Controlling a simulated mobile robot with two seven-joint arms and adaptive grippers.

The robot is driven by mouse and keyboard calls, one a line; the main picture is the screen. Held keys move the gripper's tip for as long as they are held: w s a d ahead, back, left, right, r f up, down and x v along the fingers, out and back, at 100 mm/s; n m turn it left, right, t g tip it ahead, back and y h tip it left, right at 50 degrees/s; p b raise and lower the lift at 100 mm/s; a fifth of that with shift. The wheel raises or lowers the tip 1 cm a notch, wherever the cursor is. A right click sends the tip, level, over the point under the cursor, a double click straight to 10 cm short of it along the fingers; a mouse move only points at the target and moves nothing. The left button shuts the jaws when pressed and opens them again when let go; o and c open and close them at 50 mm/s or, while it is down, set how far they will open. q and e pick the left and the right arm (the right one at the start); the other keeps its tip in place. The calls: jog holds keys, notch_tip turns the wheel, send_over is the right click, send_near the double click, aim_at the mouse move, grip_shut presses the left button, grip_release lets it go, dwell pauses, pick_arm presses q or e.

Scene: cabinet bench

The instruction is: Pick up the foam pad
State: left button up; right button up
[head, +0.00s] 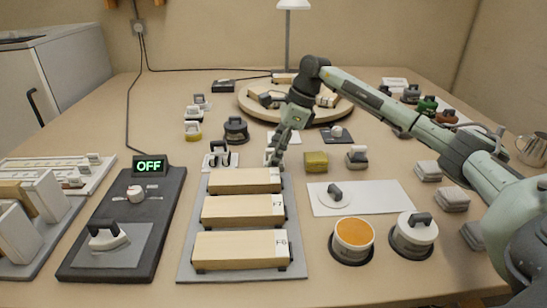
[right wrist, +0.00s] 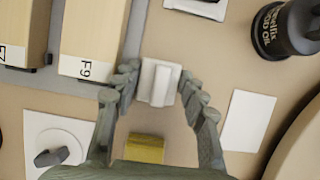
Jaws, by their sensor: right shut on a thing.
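My right gripper (head: 276,150) is low over the bench just behind the far wooden block. In the head view the fingers largely hide this block. It could be the foam pad, but no label shows. A plain yellow block (head: 316,162) rests on the bench to the right of the gripper; it also shows in the wrist view (right wrist: 145,148), apart from the fingers. My left gripper is not in view.
Wooden blocks (head: 240,210) lie on a grey tray (head: 187,262) in front of the gripper. A dark can (head: 235,130) stands behind left, and a round wooden tray (head: 247,104) behind. A white plate (head: 385,195) lies front right. Grey stacked pieces (head: 428,171) stand under my right arm.

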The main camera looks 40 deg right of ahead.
aim_at(270, 149)
jog(key=shift+r, duration=0.3)
jog(key=r, duration=0.3)
jog(key=shift+w+a+r, duration=0.1)
jog(key=shift+a+r, duration=0.3)
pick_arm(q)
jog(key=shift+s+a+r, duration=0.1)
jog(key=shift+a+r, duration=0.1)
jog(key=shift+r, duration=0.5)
pick_arm(e)
jog(key=w+a+r, duration=0.2)
jog(key=a+r, duration=0.4)
jog(key=a, duration=0.4)
jog(key=shift+a+r, duration=0.2)
jog(key=shift+a, duration=0.15)
jog(key=o, duration=0.4)
jog(key=c, duration=0.4)
